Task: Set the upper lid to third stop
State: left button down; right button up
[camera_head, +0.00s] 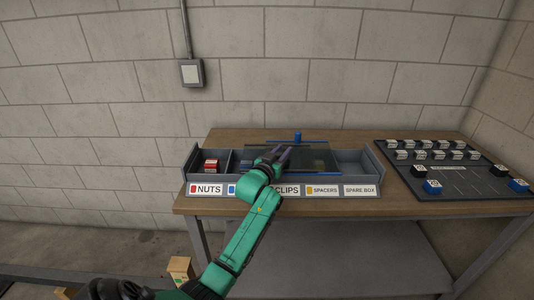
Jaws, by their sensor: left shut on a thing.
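A grey long tray (190,160) with labelled compartments stands on the table. Two dark see-through lids appear to overlap over its middle; the lid (318,157) shows beside my gripper, with a blue edge at its right. A blue knob (298,136) stands upright at the back edge of the lids, just behind my fingertips and apart from them. My left gripper (284,153) is over the lids, shut on what looks like the upper lid's handle; the fingers hide the grip itself. My right gripper is not in view.
The wooden table (290,206) carries a dark panel (450,168) at the right with several small white blocks and blue and black knobs. Red parts (211,166) lie in the nuts compartment. A block wall with a switch box (191,73) stands behind.

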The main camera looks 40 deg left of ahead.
aim_at(305, 158)
pick_arm(q)
jog(key=w+d, duration=0.1)
jog(key=d, duration=0.1)
jog(key=w+d+b, duration=0.1)
jog(key=w+d, duration=0.1)
jog(key=w+d+b, duration=0.1)
jog(key=w+d, duration=0.1)
jog(key=shift+d+f, duration=0.1)
jog(key=shift+d, duration=0.15)
jog(key=shift+a, duration=0.1)
jog(key=c, duration=0.6)
grip_release()
jog(key=shift+s, duration=0.1)
jog(key=s+d+b, duration=0.1)
jog(key=s+d, duration=0.1)
jog(key=s, duration=1.2)
jog(key=shift+s+d, duration=0.2)
jog(key=shift+d, duration=0.15)
